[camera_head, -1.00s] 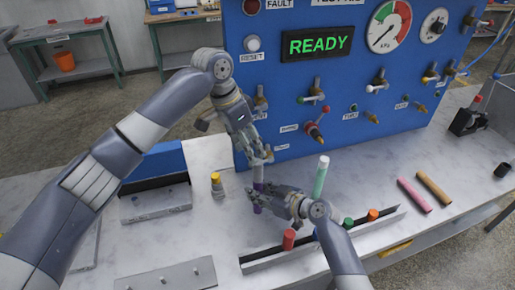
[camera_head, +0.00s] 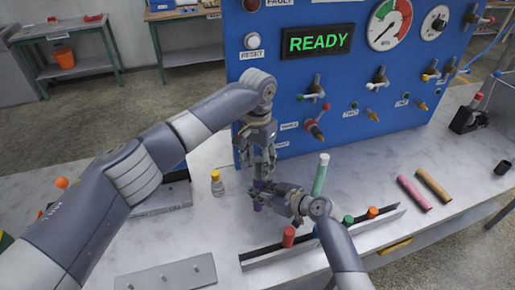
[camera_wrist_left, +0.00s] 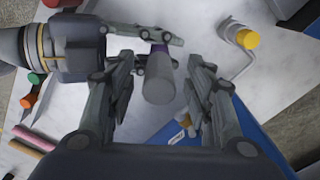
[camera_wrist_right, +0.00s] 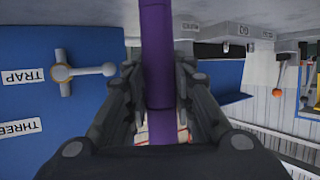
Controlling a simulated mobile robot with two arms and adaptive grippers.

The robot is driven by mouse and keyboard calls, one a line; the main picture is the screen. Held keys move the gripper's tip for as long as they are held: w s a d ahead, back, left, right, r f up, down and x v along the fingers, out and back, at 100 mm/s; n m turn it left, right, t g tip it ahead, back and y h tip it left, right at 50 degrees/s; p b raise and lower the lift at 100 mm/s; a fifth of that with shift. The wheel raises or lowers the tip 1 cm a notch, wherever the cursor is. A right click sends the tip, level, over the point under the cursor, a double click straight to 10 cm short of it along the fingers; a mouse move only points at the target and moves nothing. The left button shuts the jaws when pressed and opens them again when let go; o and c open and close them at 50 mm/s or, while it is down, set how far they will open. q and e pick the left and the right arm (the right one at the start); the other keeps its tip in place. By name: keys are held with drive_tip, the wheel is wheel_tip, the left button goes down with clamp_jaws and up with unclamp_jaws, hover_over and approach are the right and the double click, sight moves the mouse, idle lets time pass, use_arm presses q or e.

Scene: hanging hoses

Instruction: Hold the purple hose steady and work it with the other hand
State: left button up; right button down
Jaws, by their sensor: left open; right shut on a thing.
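The purple hose (camera_head: 257,208) stands roughly upright above the bench in front of the blue panel. In the right wrist view the purple hose (camera_wrist_right: 157,40) runs between the fingers of my right gripper (camera_wrist_right: 158,85), which is shut on it. My right gripper also shows in the head view (camera_head: 258,193), low on the right. My left gripper (camera_head: 264,172) is open and points down just above it. In the left wrist view, a grey cylindrical end (camera_wrist_left: 158,82) on the purple hose lies between the open left fingers.
The blue panel (camera_head: 345,120) with knobs and valves stands close behind. A rack (camera_head: 330,236) with coloured plugs and an upright pale green hose (camera_head: 320,174) lie to the right. Pink (camera_head: 413,193) and brown (camera_head: 433,184) cylinders lie farther right.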

sight(258, 170)
use_arm(q)
drive_tip(key=shift+f, duration=1.55)
clamp_jaws()
drive_tip(key=shift+r, duration=0.7)
use_arm(e)
drive_tip(key=shift+f, duration=0.1)
use_arm(q)
drive_tip(key=shift+r, duration=2.55)
drive_tip(key=shift+r, duration=1.5)
